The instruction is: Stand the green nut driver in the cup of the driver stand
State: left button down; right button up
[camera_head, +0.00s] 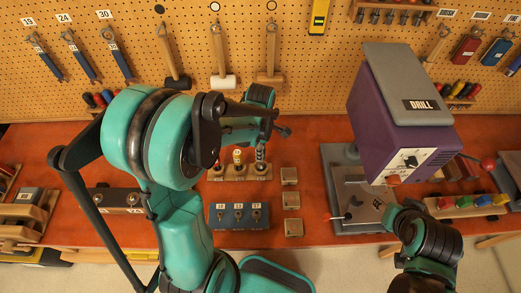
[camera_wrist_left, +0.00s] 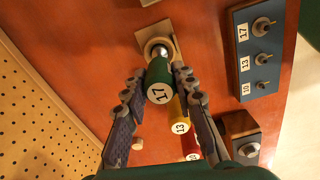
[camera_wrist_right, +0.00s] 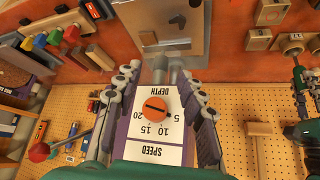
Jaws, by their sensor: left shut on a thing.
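The green nut driver (camera_wrist_left: 158,82), marked 17 on its handle end, is held between the fingers of my left gripper (camera_wrist_left: 157,88). In the head view my left gripper (camera_head: 266,124) is above the right end of the wooden driver stand (camera_head: 240,179). The driver's steel shaft (camera_head: 261,154) points down at the stand's right-hand place. I cannot tell whether its tip is inside the cup. The yellow driver (camera_wrist_left: 180,122) and red driver (camera_wrist_left: 192,154) stand in the other places. My right gripper (camera_wrist_right: 160,93) is open and empty near the drill's dial.
The purple drill press (camera_head: 400,110) stands right of the stand. Small wooden blocks (camera_head: 291,199) lie in a column between them. A blue panel (camera_head: 238,216) with several metal fittings is in front of the stand. A pegboard (camera_head: 300,60) rises behind the bench.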

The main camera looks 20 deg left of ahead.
pick_arm(q)
jog(key=shift+f+b, duration=0.95)
jog(key=shift+f, duration=0.15)
jog(key=c, duration=1.1)
grip_release()
jog(key=shift+c, duration=0.2)
jog(key=shift+r, duration=0.1)
jog(key=shift+r+p, duration=3.75)
jog(key=shift+r, duration=1.25)
jog(key=shift+f, duration=0.1)
